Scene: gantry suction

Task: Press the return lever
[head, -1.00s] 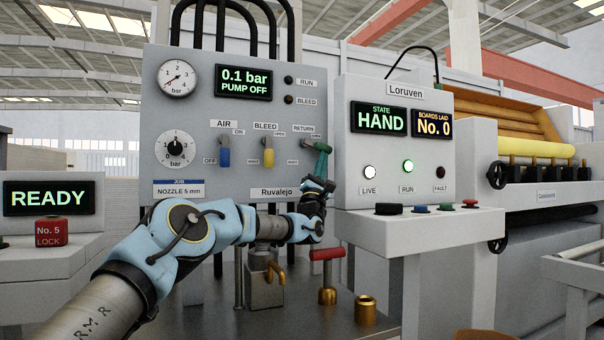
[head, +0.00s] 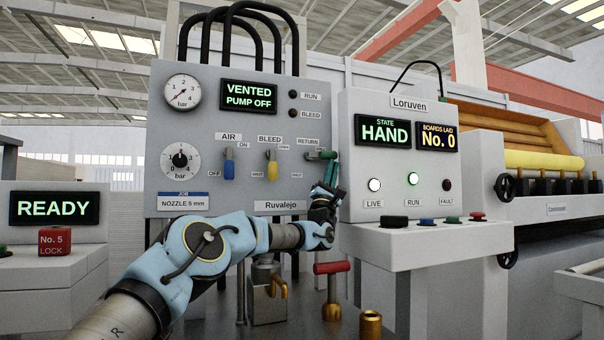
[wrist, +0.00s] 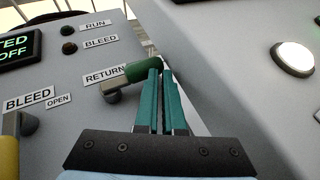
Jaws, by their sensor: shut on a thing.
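The return lever (head: 322,155) is a short lever with a green grip, on the grey Ruvalejo panel (head: 230,120) at its right side, under a RETURN label. It points right, about level; the wrist view shows the lever (wrist: 130,76) too. My gripper (head: 332,166) comes up from below, with its teal fingers at the free end of the grip. In the wrist view my gripper (wrist: 156,68) has its fingers close together at the lever's end. They hide part of that end. The panel display (head: 249,96) reads VENTED, PUMP OFF.
The yellow bleed lever (head: 271,166) and blue air lever (head: 229,167) are to the left. The Loruven box (head: 405,190) stands close on the right, with buttons on its ledge. A red-topped T-handle (head: 331,268) stands below my wrist.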

